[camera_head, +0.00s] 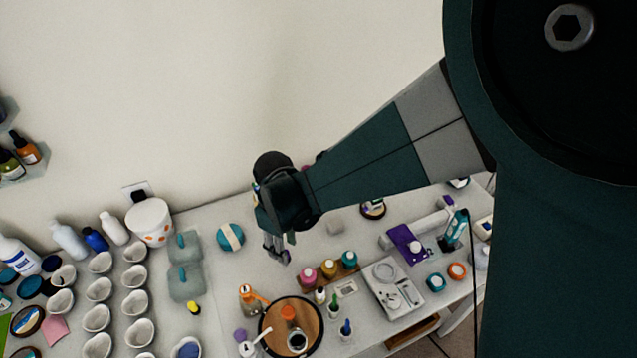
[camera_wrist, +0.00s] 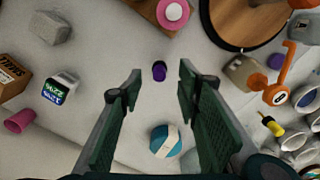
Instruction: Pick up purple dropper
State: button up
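A small dark purple object (camera_wrist: 159,70), which looks like the purple dropper, sits on the light tabletop in the wrist view. It lies just beyond and between the two fingertips, apart from both. My gripper (camera_wrist: 157,90) is open and empty, its green fingers on either side of the view. In the head view my gripper (camera_head: 278,254) points down over the middle of the table. I cannot make out the dropper there; the gripper probably hides it.
A blue-and-white ball (camera_wrist: 165,141) lies between the fingers' lower parts in the wrist view. A pink-capped bottle (camera_head: 308,273) on a wooden block, a round wooden board (camera_head: 305,310) and an orange-topped bottle (camera_head: 250,296) stand nearby. A yellow dropper (camera_head: 193,308) is left.

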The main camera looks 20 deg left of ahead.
jog(key=shift+f, duration=0.15)
jog(key=shift+f, duration=2.45)
jog(key=c, duration=0.8)
